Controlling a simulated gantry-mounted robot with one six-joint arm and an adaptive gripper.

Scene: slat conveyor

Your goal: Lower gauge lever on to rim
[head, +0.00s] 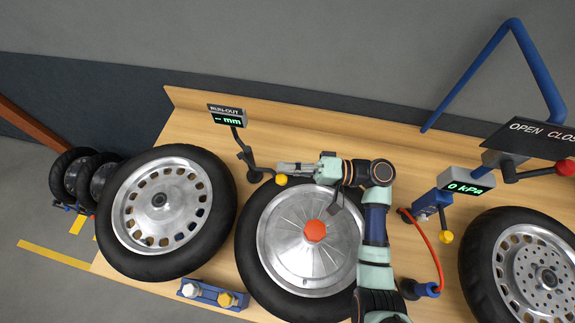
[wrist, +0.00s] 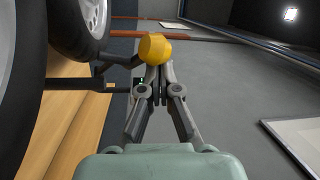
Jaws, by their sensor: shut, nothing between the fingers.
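The run-out gauge (head: 227,116) stands at the back of the bench, its display showing dashes and "mm". Its dark lever arm (head: 246,158) ends near a yellow knob (head: 281,179) above the back edge of the middle wheel's tyre (head: 252,250). The silver rim (head: 285,258) lies face up with an orange knob at its centre. My gripper (head: 279,168) is shut and empty, its tips at the yellow knob. In the wrist view the closed fingertips (wrist: 158,70) meet the lower edge of the knob (wrist: 155,46) in the picture; I cannot tell whether they touch.
Another wheel (head: 160,213) lies left on the bench, and a third (head: 530,270) at right. A blue block with two knobs (head: 212,294) sits at the front edge. A red hose (head: 433,250) and a "0 kPa" display (head: 466,184) stand right of my arm.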

